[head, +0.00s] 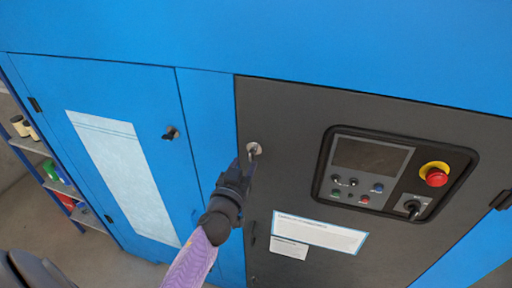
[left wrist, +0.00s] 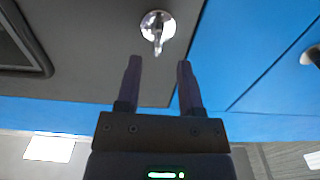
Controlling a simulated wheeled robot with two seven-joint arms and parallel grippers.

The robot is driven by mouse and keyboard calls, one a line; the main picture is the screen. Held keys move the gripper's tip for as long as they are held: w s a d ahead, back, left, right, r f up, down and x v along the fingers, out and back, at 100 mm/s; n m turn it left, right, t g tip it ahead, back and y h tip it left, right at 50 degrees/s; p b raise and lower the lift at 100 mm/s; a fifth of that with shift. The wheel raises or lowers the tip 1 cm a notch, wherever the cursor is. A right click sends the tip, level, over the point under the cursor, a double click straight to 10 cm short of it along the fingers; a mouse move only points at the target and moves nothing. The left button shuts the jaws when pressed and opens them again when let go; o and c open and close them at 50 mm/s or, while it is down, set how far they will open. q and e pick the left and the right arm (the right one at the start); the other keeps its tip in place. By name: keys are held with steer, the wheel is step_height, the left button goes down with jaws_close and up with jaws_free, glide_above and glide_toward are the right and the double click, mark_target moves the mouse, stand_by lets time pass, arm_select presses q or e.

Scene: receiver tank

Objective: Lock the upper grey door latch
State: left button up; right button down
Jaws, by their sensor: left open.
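The upper grey door latch (head: 254,148) is a small round silver fitting near the upper left edge of the dark grey door (head: 300,120). In the left wrist view the latch (left wrist: 158,27) shows as a round plate with a short lever sticking out. My left gripper (head: 244,164) is open and empty just below the latch in the head view. In the left wrist view its two fingertips (left wrist: 159,65) point at the latch, which lies beyond them, roughly centred between them. They look apart from it. My right gripper is in neither view.
A control panel (head: 372,162) with a red emergency button (head: 436,177) is right of the latch. White labels (head: 318,232) are below it. The blue door (head: 100,75) at left has a dark latch (head: 171,133). A shelf (head: 62,187) stands at far left.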

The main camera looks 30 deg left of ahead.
mark_target(250, 156)
arm_select(q)
steer(key=x, duration=0.5)
steer(key=shift+w+d+b, duration=0.1)
steer(key=shift+w+b, duration=0.1)
steer(key=shift+b, duration=0.1)
jaws_close()
